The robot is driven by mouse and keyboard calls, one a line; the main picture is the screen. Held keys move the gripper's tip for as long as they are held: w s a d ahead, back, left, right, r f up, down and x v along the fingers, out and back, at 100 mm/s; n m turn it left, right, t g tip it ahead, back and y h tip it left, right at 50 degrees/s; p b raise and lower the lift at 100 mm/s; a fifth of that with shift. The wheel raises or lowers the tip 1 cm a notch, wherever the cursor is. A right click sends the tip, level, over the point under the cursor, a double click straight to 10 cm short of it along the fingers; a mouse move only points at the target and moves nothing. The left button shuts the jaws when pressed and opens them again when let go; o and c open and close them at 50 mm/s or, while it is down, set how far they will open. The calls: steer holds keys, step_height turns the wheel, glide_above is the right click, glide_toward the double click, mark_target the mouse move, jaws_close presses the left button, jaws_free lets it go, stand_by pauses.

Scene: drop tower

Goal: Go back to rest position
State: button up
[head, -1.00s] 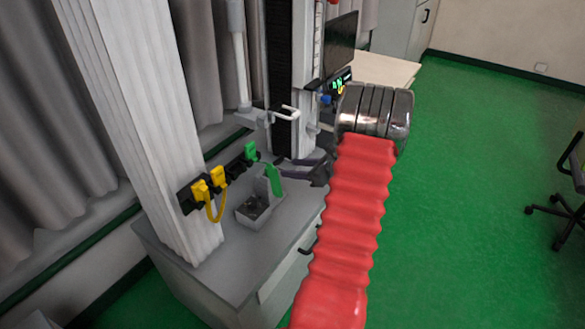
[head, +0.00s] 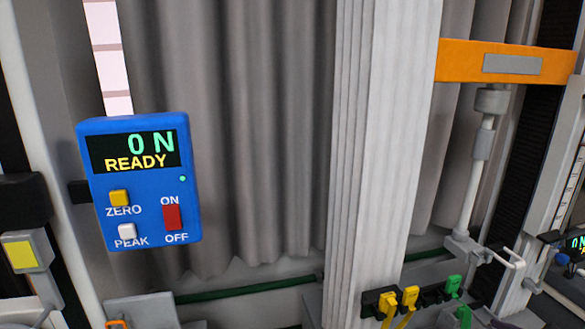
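My gripper and arm do not show in the head view now. A blue force meter box (head: 140,184) hangs at the left. Its display (head: 137,151) reads 0 N and READY. It has a yellow ZERO button (head: 119,198), a white PEAK button (head: 127,231) and a red ON/OFF switch (head: 172,217). The drop tower stands at the right, with an orange crossbar (head: 460,62) and a grey rod assembly (head: 481,150) below it.
A pale ribbed column (head: 380,130) stands right of centre. Yellow plugs (head: 390,303) and a green plug (head: 454,284) sit on a black holder at its foot. A grey curtain (head: 235,120) hangs behind. A second display (head: 577,243) is cut off at the right edge.

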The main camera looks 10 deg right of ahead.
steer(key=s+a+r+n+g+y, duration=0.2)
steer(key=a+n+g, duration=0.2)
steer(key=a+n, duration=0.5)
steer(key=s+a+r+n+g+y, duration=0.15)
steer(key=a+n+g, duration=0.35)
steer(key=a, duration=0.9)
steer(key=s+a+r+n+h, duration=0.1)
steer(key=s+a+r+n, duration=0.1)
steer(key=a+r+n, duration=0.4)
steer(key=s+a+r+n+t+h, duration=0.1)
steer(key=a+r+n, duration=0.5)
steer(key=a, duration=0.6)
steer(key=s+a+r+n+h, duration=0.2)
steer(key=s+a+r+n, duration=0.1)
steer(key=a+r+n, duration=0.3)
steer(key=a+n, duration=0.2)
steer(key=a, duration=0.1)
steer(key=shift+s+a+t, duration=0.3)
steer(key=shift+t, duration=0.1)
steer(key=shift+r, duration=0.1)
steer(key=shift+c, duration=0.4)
